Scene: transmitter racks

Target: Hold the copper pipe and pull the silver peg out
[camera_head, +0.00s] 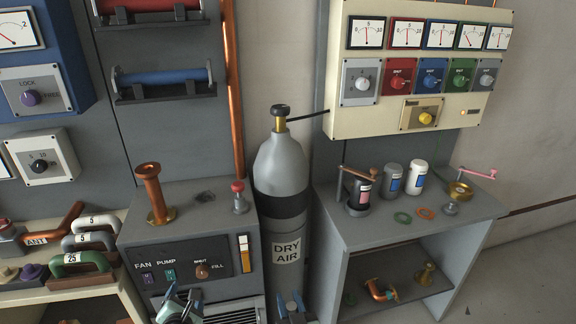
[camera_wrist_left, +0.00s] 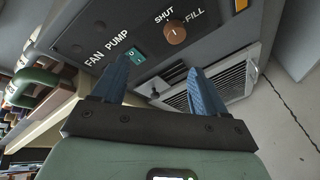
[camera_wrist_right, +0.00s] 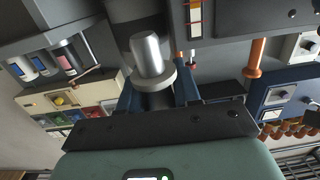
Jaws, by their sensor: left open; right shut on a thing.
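A flared copper pipe (camera_head: 154,190) stands upright on the grey cabinet top in the head view; it also shows in the right wrist view (camera_wrist_right: 256,58). My right gripper (camera_head: 291,303) is low in front of the dry air cylinder, away from that pipe. In the right wrist view, its fingers are shut on a silver peg (camera_wrist_right: 149,55) with a round flange. The peg is hidden in the head view. My left gripper (camera_head: 181,301) is open and empty in front of the cabinet's fan and pump panel; its two fingers stand apart in the left wrist view (camera_wrist_left: 160,85).
A red-topped valve (camera_head: 239,197) stands right of the pipe on the cabinet. The dry air cylinder (camera_head: 281,165) stands between the cabinet and the grey bench (camera_head: 474,211), which bears jars and rings. A bent copper piece (camera_head: 378,290) lies on its lower shelf.

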